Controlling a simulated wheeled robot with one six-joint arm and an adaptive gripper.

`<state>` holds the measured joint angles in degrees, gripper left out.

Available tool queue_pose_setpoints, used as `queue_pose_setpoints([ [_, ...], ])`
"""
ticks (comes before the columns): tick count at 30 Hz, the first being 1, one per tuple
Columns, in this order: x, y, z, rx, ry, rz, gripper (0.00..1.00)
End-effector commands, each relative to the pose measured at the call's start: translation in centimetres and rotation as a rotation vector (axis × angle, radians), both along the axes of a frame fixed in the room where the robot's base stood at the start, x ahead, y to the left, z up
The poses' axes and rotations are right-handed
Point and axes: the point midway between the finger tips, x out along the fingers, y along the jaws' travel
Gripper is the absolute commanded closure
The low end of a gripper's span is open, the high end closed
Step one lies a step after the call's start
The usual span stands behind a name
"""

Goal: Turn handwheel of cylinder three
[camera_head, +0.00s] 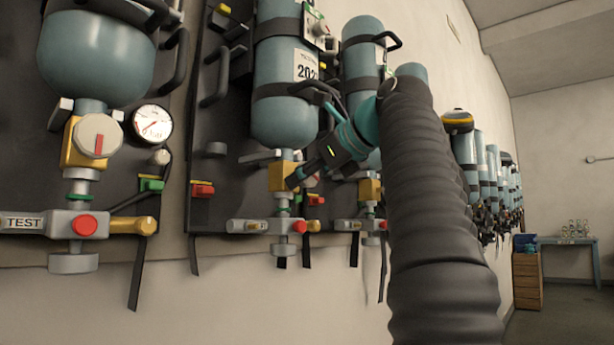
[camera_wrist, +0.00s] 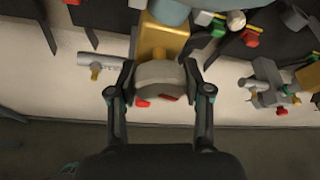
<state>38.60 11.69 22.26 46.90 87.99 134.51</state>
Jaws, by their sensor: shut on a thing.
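In the wrist view, a grey round handwheel (camera_wrist: 160,80) with a red mark sits on a brass valve block (camera_wrist: 165,38). My gripper (camera_wrist: 158,86) has one finger on each side of the handwheel and is shut on it. In the head view, my gripper (camera_head: 300,178) is at the brass valve (camera_head: 278,178) below a blue cylinder (camera_head: 288,122) on the wall. The handwheel is mostly hidden there by my gripper. I cannot read a cylinder number three. The nearest cylinder (camera_head: 95,55) at the left has a similar grey handwheel (camera_head: 97,136) with a red mark.
A pressure gauge (camera_head: 152,124) is beside the left valve. Another blue cylinder (camera_head: 362,50) hangs close behind my arm. More sets line the wall to the right. Below the valves are grey manifolds (camera_head: 250,226) and hanging black straps. A blue table (camera_head: 570,240) stands far right.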

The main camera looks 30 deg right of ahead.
Motion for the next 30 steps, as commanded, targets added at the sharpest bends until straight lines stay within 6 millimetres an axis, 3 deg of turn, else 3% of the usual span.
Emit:
queue_pose_setpoints([
  [19,0.02,0.06,0.08,0.036,0.010,0.001,0.86],
  [20,0.01,0.06,0.09,0.036,0.010,0.001,0.46],
  [22,0.01,0.05,0.08,0.036,0.010,0.001,0.28],
  [23,0.01,0.05,0.08,0.036,0.010,0.001,0.25],
  [30,0.01,0.02,0.03,0.035,0.011,0.001,0.25],
])
